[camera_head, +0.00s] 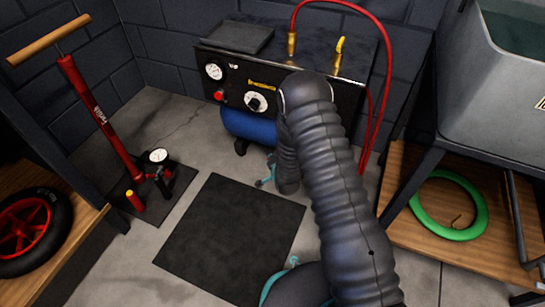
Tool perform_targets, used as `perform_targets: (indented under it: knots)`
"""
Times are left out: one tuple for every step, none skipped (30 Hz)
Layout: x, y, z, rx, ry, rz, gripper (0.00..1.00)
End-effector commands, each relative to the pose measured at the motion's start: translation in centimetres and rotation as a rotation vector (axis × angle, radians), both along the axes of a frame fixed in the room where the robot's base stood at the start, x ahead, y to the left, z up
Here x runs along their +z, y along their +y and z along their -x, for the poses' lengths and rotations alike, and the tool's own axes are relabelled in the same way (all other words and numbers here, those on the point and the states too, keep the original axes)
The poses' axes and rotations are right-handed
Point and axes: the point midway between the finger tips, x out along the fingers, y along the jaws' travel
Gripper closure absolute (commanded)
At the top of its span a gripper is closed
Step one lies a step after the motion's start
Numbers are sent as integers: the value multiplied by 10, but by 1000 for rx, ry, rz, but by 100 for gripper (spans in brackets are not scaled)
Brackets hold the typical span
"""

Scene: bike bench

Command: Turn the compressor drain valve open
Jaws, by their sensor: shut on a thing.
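The compressor stands against the back wall, with a blue tank (247,127) under a black control panel (240,88). My arm reaches over from the lower right, bends in front of the panel and goes down beside the tank. Only a small teal part of my gripper (267,174) shows, low at the tank's front right, near the floor. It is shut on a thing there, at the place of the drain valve. My arm hides most of the fingers, and the valve itself cannot be made out.
A red hose (387,75) arches to the floor. A dark mat (230,238) lies in front. A red pump (100,120) stands left; a grey tub (480,95) stands right.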

Motion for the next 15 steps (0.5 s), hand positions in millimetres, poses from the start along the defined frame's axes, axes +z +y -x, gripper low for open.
perform_targets:
  knots:
    - [2,1,-2,0,11,38,100]
    - [2,2,-2,0,19,65,100]
    - [2,2,-2,-1,33,100,100]
    - [2,2,-2,-1,41,127,100]
    - [2,1,-2,-1,51,153,100]
    - [2,2,-2,-1,64,189,100]
    - [2,2,-2,-1,73,216,100]
    - [3,2,-2,-2,84,243,100]
    - [3,1,-2,-2,97,278,100]
    - [3,1,-2,-3,106,305,100]
    - [3,1,-2,-3,116,329,100]
    - [3,2,-2,-3,128,362,100]
    - [4,1,-2,-3,136,386,100]
    - [4,1,-2,-4,145,408,100]
    - [4,1,-2,-4,156,440,100]
